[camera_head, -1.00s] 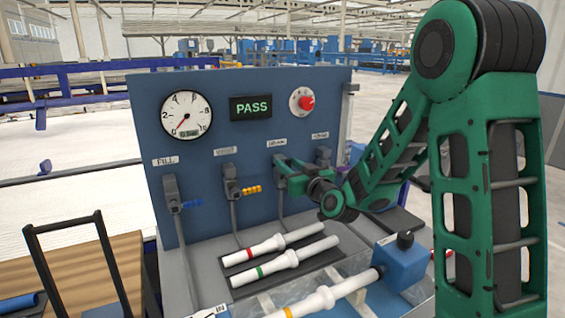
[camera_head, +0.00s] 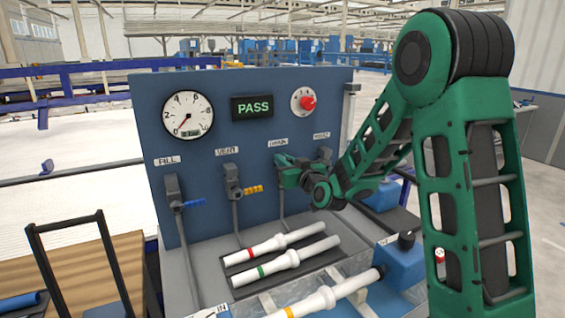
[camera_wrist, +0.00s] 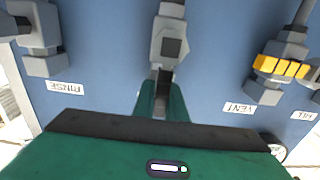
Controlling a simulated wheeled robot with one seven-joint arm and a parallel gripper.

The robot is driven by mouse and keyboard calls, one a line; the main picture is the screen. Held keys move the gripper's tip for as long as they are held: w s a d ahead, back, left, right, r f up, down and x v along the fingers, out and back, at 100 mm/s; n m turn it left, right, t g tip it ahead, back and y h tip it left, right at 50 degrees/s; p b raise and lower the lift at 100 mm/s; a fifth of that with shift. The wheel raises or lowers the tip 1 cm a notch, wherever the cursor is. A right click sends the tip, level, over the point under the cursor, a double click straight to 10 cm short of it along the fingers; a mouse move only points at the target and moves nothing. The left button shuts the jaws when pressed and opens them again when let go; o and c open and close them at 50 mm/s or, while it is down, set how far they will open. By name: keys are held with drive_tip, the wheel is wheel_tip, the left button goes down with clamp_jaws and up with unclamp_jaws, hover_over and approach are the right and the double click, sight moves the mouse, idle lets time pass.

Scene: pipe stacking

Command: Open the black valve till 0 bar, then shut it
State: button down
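The valve under the third label from the left (camera_head: 281,160) is mostly hidden by my gripper (camera_head: 281,168) in the head view. In the upside-down wrist view its grey body (camera_wrist: 170,42) is in the centre, with a narrow dark part below it. My gripper's green fingers (camera_wrist: 162,98) stand either side of that part, a narrow gap apart; whether they grip it is unclear. The display (camera_head: 252,107) reads PASS.
The FILL valve (camera_head: 174,192) has a blue handle and the VENT valve (camera_head: 232,182) a yellow one, both sideways. The RINSE valve (camera_wrist: 42,40) is close on the other side. A red knob (camera_head: 307,103) sits above. White pipes (camera_head: 284,261) lie on the bench below.

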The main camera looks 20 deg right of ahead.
drive_tip(key=shift+d, duration=0.15)
drive_tip(key=w+d+f+m, duration=0.1)
drive_tip(key=d+f+m, duration=0.5)
drive_tip(key=m, duration=1.2)
drive_tip(key=shift+w+d, duration=0.15)
drive_tip(key=shift+f, duration=0.15)
idle(0.5)
drive_tip(key=c, duration=1.8)
unclamp_jaws()
